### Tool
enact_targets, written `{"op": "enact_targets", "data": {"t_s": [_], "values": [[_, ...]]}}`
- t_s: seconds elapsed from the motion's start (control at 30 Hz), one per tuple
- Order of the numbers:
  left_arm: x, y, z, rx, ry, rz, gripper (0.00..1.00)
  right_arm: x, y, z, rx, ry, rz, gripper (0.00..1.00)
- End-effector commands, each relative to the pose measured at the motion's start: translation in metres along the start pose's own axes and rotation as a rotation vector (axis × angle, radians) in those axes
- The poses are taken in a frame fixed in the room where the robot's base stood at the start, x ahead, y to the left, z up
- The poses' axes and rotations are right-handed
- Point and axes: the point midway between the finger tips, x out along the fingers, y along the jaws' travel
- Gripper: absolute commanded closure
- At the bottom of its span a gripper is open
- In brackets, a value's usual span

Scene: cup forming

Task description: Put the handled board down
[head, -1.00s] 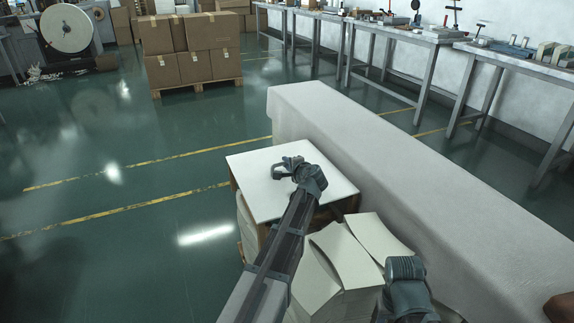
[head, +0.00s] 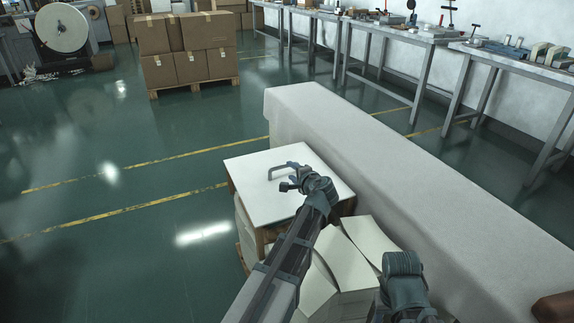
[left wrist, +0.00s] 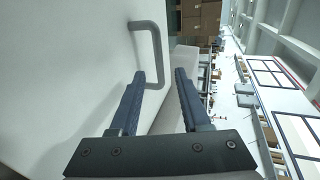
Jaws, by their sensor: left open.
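The handled board is a white square board (head: 250,185) with a grey bar handle (head: 281,168). It lies flat on top of a stack beside the long covered table. My left gripper (head: 288,182) is open and empty, just right of the handle. In the left wrist view the white board (left wrist: 60,70) fills the left side, and its handle (left wrist: 158,40) stands just beyond the spread fingertips of the left gripper (left wrist: 161,72). My right gripper (head: 404,270) is at the lower right, over the covered table's edge; its fingers cannot be made out.
A long covered table (head: 400,190) runs along the board's right side. Stacks of pale sheets (head: 355,255) stand in front of the board. The green floor (head: 130,210) to the left is clear. Cartons (head: 188,50) on a pallet stand at the back.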

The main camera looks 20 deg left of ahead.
Motion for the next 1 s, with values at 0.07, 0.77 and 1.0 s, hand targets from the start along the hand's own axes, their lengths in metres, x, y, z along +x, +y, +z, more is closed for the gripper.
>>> {"op": "enact_targets", "data": {"t_s": [0.07,0.77,1.0], "values": [[-0.017,-0.002,0.002,0.000,0.002,0.000,0.53,-0.007,0.001,0.001,0.001,-0.001,0.001,0.50],[-0.039,0.000,0.000,0.000,0.000,0.000,0.53,-0.013,0.002,0.001,0.003,-0.001,0.002,0.50],[-0.039,0.000,0.000,0.000,0.000,0.000,0.53,-0.013,0.002,0.001,0.003,-0.001,0.002,0.50]]}}
